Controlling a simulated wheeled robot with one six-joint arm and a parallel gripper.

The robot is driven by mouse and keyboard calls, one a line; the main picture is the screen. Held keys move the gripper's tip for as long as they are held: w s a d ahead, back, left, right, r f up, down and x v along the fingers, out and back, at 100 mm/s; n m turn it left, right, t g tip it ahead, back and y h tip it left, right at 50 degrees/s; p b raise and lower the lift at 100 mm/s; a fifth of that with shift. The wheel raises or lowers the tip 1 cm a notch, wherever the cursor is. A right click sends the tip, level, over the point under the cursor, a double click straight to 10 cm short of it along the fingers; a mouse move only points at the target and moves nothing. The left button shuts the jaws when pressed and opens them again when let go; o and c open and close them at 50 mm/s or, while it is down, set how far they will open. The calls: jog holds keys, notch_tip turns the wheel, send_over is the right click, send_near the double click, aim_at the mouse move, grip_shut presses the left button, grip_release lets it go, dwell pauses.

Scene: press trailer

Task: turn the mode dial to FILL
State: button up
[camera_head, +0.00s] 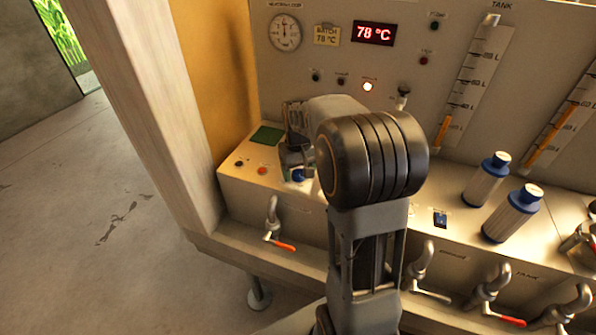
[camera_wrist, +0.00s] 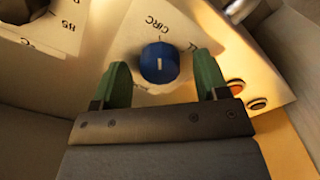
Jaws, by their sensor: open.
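The mode dial is a round blue knob with a short white mark, on a pale label plate (camera_wrist: 128,42). In the wrist view the dial (camera_wrist: 159,64) sits between the tips of my gripper's two green fingers (camera_wrist: 162,66), with a gap on each side. The white mark runs roughly up and down there. "CIRC" is printed above the dial, and a partly hidden word ending in "LL" is at its right. In the head view my gripper (camera_head: 296,158) is over the left of the ledge, and the dial (camera_head: 299,175) shows just below it. My gripper is open and empty.
An orange button (camera_wrist: 235,85) and a darker one (camera_wrist: 257,104) are close by my right finger. In the head view a green pad (camera_head: 267,136), blue-capped bottles (camera_head: 487,180) and a small blue switch (camera_head: 440,218) are on the ledge. Valve levers (camera_head: 279,242) line its front. A display reads 78 °C (camera_head: 374,33).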

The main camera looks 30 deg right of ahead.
jog(key=shift+f, duration=0.15)
jog(key=c, duration=0.9)
jog(key=shift+m, duration=0.3)
jog(key=m+p, duration=0.1)
jog(key=m, duration=0.5)
jog(key=shift+m, duration=0.3)
jog(key=m, duration=0.6)
jog(key=shift+m+p, duration=0.3)
jog(key=shift+p, duration=0.05)
